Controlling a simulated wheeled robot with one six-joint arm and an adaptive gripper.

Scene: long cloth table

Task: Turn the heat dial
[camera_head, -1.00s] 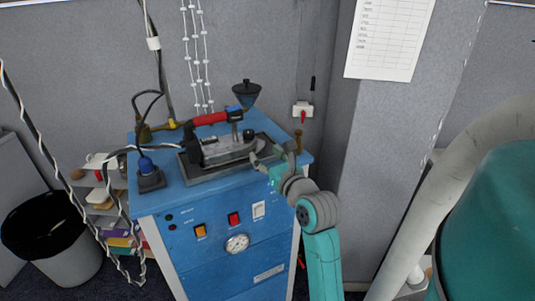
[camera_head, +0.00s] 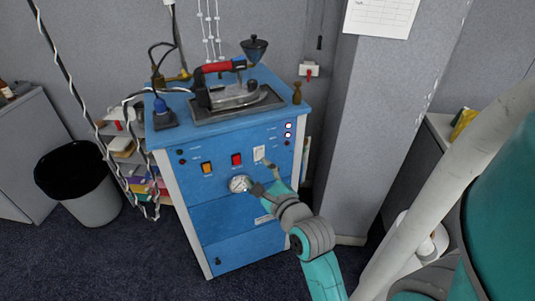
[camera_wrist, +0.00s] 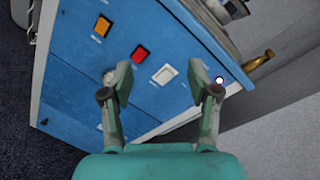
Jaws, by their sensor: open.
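A round white-faced dial (camera_head: 238,184) is on the front panel of the blue ironing station (camera_head: 225,215). In the wrist view the dial (camera_wrist: 108,76) is mostly hidden behind the left finger. My gripper (camera_head: 263,184) is open just right of the dial, close to the panel, with nothing between its fingers. In the wrist view the gripper (camera_wrist: 168,84) has its fingers spread on either side of a white rocker switch (camera_wrist: 165,74). Contact with the panel cannot be told. An iron (camera_head: 228,92) with a red handle and small black knob stands on top.
An orange switch (camera_head: 207,168) and a red switch (camera_head: 237,159) sit above the dial. Lit indicators (camera_head: 289,128) are at the panel's upper right. A black bin (camera_head: 80,180) stands left. A grey partition (camera_head: 365,120) rises to the right. Cables hang at the left.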

